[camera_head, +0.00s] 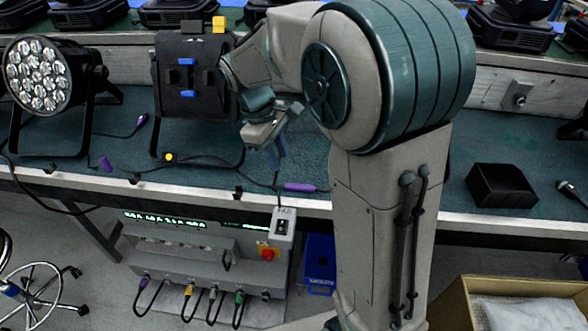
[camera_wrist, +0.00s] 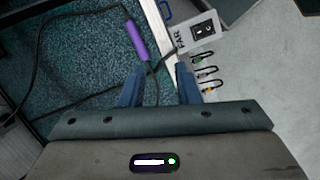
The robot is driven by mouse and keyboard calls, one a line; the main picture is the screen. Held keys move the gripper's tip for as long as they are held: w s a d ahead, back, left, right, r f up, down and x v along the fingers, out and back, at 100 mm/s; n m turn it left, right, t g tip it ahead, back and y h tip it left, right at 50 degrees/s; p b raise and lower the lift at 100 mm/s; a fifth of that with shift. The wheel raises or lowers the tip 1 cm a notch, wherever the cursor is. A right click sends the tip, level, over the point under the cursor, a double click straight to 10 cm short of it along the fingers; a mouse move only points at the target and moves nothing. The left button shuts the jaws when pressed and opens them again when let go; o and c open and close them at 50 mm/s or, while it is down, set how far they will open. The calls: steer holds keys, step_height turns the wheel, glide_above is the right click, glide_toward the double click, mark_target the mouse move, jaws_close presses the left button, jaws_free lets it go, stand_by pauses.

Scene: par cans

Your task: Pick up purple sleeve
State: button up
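A purple sleeve (camera_head: 299,187) lies at the front edge of the teal worktop in the head view. In the wrist view the purple sleeve (camera_wrist: 136,40) sits on a dark cable, ahead of the fingers and nearer the left one. Other purple pieces, one at the front left (camera_head: 106,165) and one farther back (camera_head: 141,120), show in the head view. My gripper (camera_head: 279,153) is above the worktop, a little behind and left of the nearest sleeve. In the wrist view my gripper (camera_wrist: 158,78) has its two blue fingers apart with no sleeve between them.
A par can (camera_head: 48,72) stands at the left and a black panel fixture (camera_head: 192,85) behind my gripper. A grey control box (camera_head: 210,255) with a switch unit (camera_head: 284,221) is below the front edge. A black block (camera_head: 501,186) is at the right.

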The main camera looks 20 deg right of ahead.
steer(key=w+a+f+n+h, duration=0.1)
steer(key=w+a+f+n, duration=0.15)
steer(key=w, duration=0.35)
steer(key=n, duration=0.1)
glide_above(288, 184)
steer(key=a, duration=0.3)
steer(key=shift+g+h, duration=0.3)
steer(key=shift+g, duration=0.1)
steer(key=f, duration=0.5)
steer(key=w+f, duration=0.1)
steer(key=f, duration=0.2)
steer(key=shift+a, duration=0.15)
steer(key=x, duration=0.5)
steer(key=shift+d, duration=0.4)
steer(key=shift+r, duration=0.1)
jaws_close()
